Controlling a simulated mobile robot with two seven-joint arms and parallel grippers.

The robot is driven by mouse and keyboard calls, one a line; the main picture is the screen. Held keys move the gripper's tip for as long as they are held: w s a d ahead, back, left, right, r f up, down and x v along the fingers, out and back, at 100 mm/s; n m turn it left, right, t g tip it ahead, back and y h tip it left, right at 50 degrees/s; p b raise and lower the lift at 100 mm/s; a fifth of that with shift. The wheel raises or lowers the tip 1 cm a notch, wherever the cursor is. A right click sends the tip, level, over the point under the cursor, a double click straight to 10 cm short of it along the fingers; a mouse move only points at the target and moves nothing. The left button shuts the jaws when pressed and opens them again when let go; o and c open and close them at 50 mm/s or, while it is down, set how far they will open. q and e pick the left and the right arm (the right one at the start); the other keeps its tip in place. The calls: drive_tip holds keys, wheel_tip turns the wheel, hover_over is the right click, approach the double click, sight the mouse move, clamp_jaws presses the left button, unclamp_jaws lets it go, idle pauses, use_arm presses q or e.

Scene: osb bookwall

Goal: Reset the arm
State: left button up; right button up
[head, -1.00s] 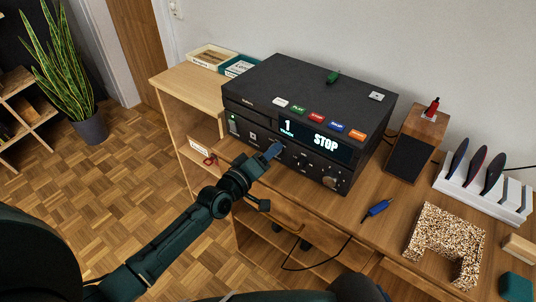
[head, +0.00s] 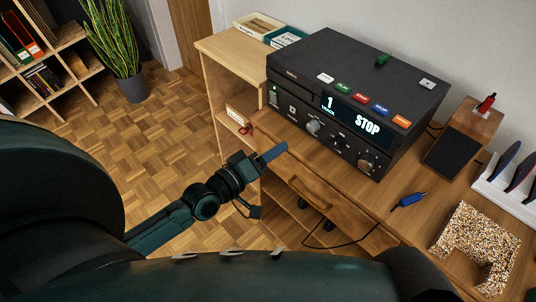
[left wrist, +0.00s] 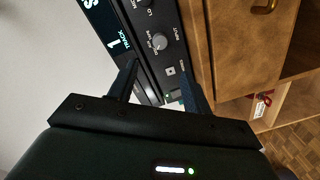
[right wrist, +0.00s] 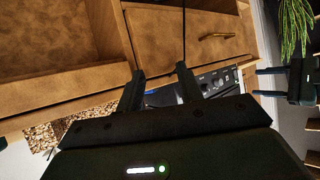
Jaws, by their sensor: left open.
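My left gripper (head: 268,157) is open and empty, in front of and below the black player (head: 345,95), at the desk's front edge. The player's display reads "1 TRACK" and "STOP". Its coloured buttons line the top front edge, and a knob (head: 313,127) sits on its front. In the left wrist view, the fingers (left wrist: 158,85) are apart, with the player's panel (left wrist: 150,40) beyond them. My right gripper (right wrist: 160,92) shows only in its wrist view, open and empty, facing the wooden drawer front (right wrist: 170,40).
A blue screwdriver (head: 408,201) and a speckled U-shaped block (head: 475,245) lie on the desk. A dark-fronted wooden box (head: 463,140) and a white rack (head: 505,185) stand at right. A cable hangs below the drawer. Open floor (head: 160,150) lies to the left.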

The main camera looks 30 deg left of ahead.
use_arm(q)
drive_tip(key=shift+s+a, duration=0.15)
drive_tip(key=shift+s, duration=0.3)
